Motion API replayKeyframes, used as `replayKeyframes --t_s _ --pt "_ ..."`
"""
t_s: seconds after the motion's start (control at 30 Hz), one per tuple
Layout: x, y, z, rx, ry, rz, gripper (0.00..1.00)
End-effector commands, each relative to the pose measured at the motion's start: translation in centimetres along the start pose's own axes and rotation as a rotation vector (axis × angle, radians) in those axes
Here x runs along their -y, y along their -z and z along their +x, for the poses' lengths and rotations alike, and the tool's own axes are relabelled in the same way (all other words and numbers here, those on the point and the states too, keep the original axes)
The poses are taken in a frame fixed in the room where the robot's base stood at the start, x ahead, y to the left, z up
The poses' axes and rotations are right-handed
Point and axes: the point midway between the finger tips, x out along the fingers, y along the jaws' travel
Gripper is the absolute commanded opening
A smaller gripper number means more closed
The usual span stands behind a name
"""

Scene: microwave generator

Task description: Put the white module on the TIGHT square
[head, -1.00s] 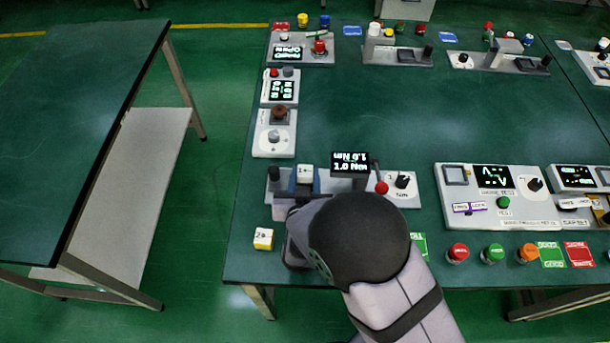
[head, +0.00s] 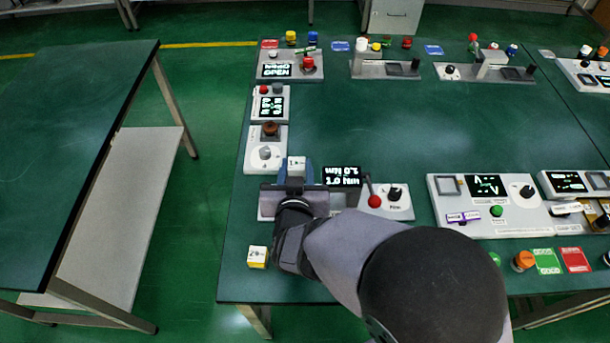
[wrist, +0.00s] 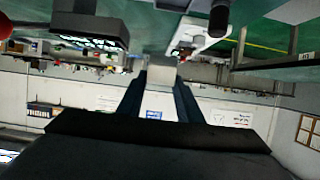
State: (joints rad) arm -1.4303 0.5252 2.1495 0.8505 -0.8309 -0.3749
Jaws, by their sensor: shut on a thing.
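The white module (head: 296,163), with a dark mark on its face, is between the blue fingers of my gripper (head: 296,172). It is over the left end of the torque station (head: 400,213); I cannot tell whether it still touches it. In the wrist view the module's pale face (wrist: 160,76) shows between the two fingers of my gripper (wrist: 160,85). I cannot make out the TIGHT square. Green (head: 544,262) and red (head: 575,260) squares lie at the front right, their lettering unclear, and my arm covers part of the front edge.
A white and yellow block (head: 257,257) sits left of my arm. The station has a lit display (head: 342,177) and a red-knobbed lever (head: 374,200). A tester (head: 475,218) stands to the right, with an orange button (head: 524,260) in front. The table's middle (head: 400,120) is clear.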

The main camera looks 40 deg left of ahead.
Motion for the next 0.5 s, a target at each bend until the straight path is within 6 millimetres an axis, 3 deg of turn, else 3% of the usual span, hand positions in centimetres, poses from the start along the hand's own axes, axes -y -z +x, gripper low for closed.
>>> replayKeyframes --t_s 0.27,0.5 --pt "-1.0 0.2 0.1 0.001 -0.025 0.01 0.07" --pt "-6.2 0.7 0.5 0.002 -0.148 0.06 0.07"
